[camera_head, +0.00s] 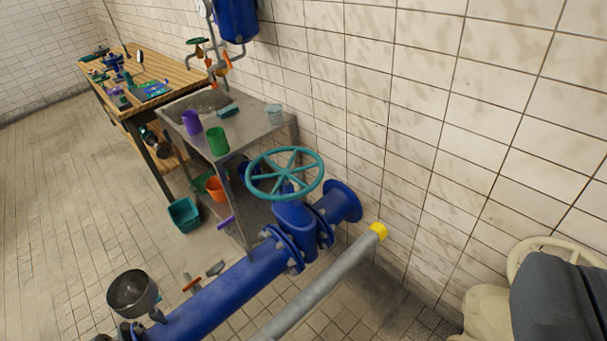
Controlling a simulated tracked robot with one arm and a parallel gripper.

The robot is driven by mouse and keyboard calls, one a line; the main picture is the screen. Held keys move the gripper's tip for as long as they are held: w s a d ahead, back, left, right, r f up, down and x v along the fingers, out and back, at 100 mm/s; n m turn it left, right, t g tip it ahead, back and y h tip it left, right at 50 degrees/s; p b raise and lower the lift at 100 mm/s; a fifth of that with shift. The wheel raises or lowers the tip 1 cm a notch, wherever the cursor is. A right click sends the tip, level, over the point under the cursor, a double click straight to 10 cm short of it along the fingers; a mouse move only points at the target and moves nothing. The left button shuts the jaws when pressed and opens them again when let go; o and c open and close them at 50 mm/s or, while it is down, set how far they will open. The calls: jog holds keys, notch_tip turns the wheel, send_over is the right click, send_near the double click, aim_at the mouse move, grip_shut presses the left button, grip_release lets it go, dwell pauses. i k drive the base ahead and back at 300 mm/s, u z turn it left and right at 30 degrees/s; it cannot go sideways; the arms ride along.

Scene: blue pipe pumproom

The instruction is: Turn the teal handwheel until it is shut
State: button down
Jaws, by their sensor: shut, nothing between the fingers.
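The teal handwheel (284,173) is in the middle of the head camera view. It is a spoked ring lying nearly level on top of a blue valve body (295,217). The valve sits in a thick blue pipe (225,298) that runs from the lower left to a blue flange (342,201) near the tiled wall. I cannot tell from this view how far the wheel is turned. I do not make out my gripper in the view, and nothing touches the wheel.
A grey bar with a yellow end (378,231) slants up just right of the pipe. A steel sink table (246,125) with cups stands behind the wheel. A metal bowl (133,293) is at lower left. Cream and dark grey shapes fill the lower right. The left floor is clear.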

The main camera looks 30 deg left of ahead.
aim_at(285, 173)
jog(key=i, duration=1.1)
jog(key=u, duration=0.1)
